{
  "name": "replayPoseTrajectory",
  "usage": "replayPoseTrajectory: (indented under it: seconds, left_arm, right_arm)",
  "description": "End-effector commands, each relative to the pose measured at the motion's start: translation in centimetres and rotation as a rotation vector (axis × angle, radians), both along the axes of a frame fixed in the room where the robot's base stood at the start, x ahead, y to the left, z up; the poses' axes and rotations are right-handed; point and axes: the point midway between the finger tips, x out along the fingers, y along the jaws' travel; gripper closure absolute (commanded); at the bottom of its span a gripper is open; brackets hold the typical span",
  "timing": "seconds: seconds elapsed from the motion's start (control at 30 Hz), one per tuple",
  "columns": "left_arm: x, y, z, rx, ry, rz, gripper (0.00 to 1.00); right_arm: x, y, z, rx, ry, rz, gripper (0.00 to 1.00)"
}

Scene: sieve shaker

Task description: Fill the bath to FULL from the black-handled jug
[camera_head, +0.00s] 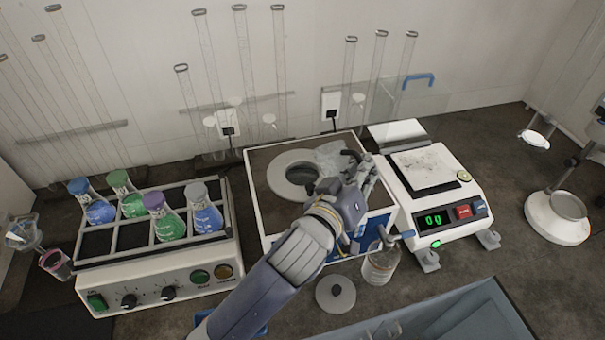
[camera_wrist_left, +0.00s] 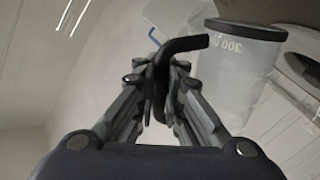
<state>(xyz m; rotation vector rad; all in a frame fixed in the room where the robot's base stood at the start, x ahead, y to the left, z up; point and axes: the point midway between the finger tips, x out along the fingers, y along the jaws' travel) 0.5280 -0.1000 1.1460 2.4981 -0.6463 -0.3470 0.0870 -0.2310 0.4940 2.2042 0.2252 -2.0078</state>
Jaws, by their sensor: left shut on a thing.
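The bath (camera_head: 258,200) is a white-rimmed box with a dark top, a blue front and a pale ring (camera_head: 288,187) around a round opening. My left gripper (camera_head: 362,168) is over the bath's right side. It is shut on the black handle (camera_wrist_left: 184,45) of a clear jug (camera_wrist_left: 228,75) with a dark rim and a "300" mark. In the head view the jug (camera_head: 329,156) is a faint clear shape beside the fingers, near the ring. Its liquid, its exact tilt and the bath's level mark cannot be made out. My right gripper is not in view.
A clear blue-handled container (camera_head: 425,98) stands behind the balance (camera_head: 447,217). A shaker (camera_head: 160,270) with flasks is left; glass tubes line the wall.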

Motion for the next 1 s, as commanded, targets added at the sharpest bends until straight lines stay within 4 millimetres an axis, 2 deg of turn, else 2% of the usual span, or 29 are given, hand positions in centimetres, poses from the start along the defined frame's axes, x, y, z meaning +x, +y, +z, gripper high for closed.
replayPoseTrajectory:
  seconds: [0.13, 0.3, 0.47, 0.7, 1.0]
  left_arm:
    - [-1.0, -1.1, -0.4, 0.079, -0.07, -0.002, 1.0]
    - [-1.9, -2.2, -2.7, 0.19, -0.163, -0.002, 1.0]
    - [-2.8, -3.3, -3.0, 0.331, -0.285, -0.002, 1.0]
    - [-3.2, -3.8, -4.6, 0.43, -0.367, -0.001, 1.0]
    - [-3.3, -3.9, -4.7, 0.462, -0.394, 0.0, 1.0]
  right_arm:
    - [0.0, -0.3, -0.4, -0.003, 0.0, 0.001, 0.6]
    - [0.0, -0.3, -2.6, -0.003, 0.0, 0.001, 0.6]
    - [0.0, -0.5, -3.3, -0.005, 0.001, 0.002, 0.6]
    - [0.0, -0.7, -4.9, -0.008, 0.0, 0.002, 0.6]
    - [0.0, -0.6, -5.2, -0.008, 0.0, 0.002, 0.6]
